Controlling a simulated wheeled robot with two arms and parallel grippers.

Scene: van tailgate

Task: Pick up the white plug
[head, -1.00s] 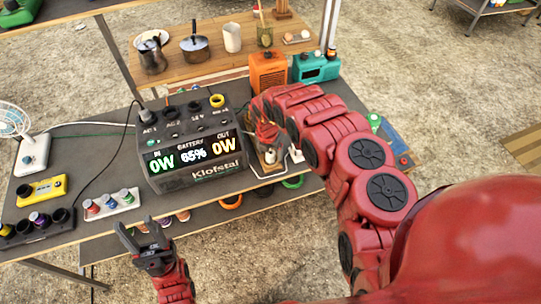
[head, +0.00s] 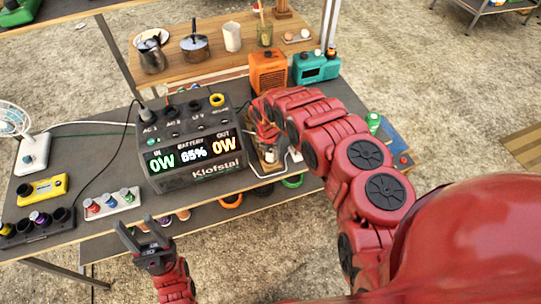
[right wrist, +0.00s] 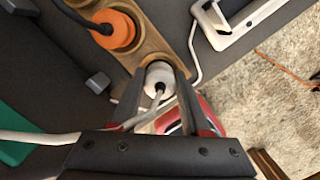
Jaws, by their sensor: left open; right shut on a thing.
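The white plug (right wrist: 158,80), with a white cable trailing from it, is between the fingers of my right gripper (right wrist: 156,76) in the right wrist view. The gripper is shut on it. The plug is at the near end of a wooden holder (right wrist: 148,42); I cannot tell whether it still sits in its hole or is just above. In the head view my right arm largely hides the plug and the right gripper (head: 267,143). My left gripper (head: 144,232) is open and empty, in front of the bench's front edge.
An orange plug (right wrist: 117,30) stands in the same holder. A white power strip (right wrist: 228,22) lies beside it. The black power station (head: 193,150) stands left of my right gripper. An orange box (head: 268,72) and a teal radio (head: 316,68) are behind.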

